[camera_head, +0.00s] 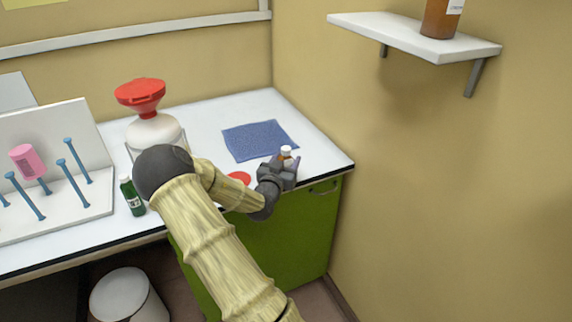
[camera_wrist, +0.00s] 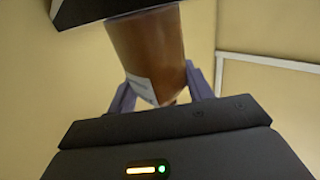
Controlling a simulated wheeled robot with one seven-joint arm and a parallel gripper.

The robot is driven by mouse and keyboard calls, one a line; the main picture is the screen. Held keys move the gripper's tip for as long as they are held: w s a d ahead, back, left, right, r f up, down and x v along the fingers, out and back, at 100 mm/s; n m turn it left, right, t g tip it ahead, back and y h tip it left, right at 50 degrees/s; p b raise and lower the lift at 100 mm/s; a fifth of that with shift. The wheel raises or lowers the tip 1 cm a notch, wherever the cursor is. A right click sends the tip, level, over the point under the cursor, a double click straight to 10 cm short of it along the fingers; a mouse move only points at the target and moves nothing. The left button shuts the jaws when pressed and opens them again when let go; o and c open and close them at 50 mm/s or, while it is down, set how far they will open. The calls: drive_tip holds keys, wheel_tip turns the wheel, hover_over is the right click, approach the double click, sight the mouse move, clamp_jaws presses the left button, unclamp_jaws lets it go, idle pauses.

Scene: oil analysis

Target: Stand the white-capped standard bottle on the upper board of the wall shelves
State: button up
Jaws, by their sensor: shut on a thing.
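The white-capped bottle (camera_head: 286,152) is small and brown and stands upright in my gripper (camera_head: 283,168), by the counter's front right corner. I cannot tell whether it is clear of the counter. In the wrist view, a brown bottle body (camera_wrist: 148,50) with a pale label sits between the two purple fingers of my gripper (camera_wrist: 160,92), which are shut on it. Its cap is not seen there. A white wall shelf board (camera_head: 415,36) is at the upper right, above and apart from my gripper. Other boards are not in view.
A larger brown bottle (camera_head: 440,18) stands on that board, cut by the picture's top. The white counter (camera_head: 215,110) holds a blue mat (camera_head: 260,140), a red-funnelled container (camera_head: 150,125), a green bottle (camera_head: 132,195) and a peg rack (camera_head: 60,165). A white bin (camera_head: 128,295) is below.

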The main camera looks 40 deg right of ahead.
drive_tip(key=shift+r, duration=0.15)
wheel_tip(320, 180, up, 10)
drive_tip(key=shift+f, duration=0.15)
idle(0.6)
